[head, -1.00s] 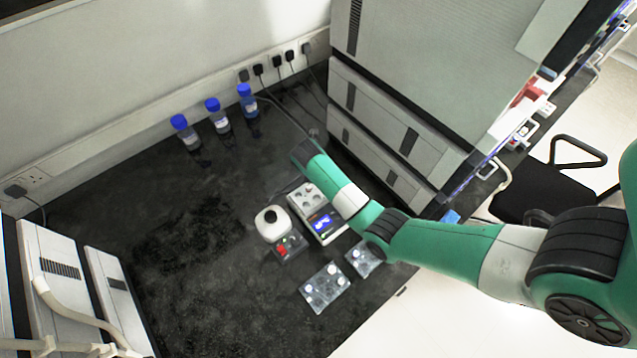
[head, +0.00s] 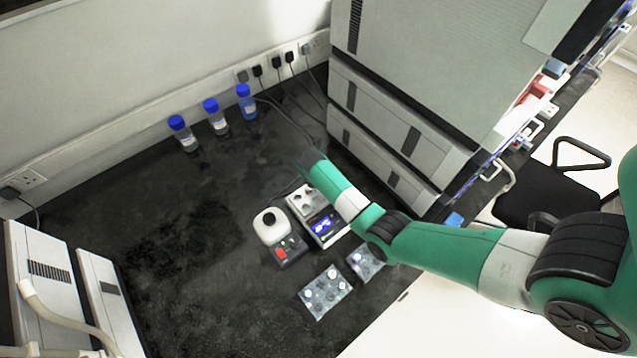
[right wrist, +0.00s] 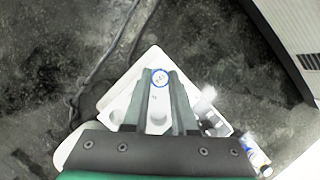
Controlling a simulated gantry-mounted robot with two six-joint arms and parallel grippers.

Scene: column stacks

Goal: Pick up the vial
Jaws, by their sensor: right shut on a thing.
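The vial (right wrist: 160,77) shows end-on in the right wrist view as a small round top with a blue ring and a pale centre. My right gripper (right wrist: 161,80) is shut on it, with one finger on each side. Below it is a white block with round holes (right wrist: 122,103). I cannot tell whether the vial is clear of the block. In the head view, my right arm hides the gripper and vial above the white device with a blue screen (head: 322,222). My left gripper is not in view.
A white rounded device with a red panel (head: 270,226) stands beside the white device. Clear trays with small round items (head: 325,291) lie nearer the front. Blue-capped bottles (head: 217,119) stand by the wall. Stacked grey instruments (head: 385,130) rise close to my right arm. The bench's left-middle is clear.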

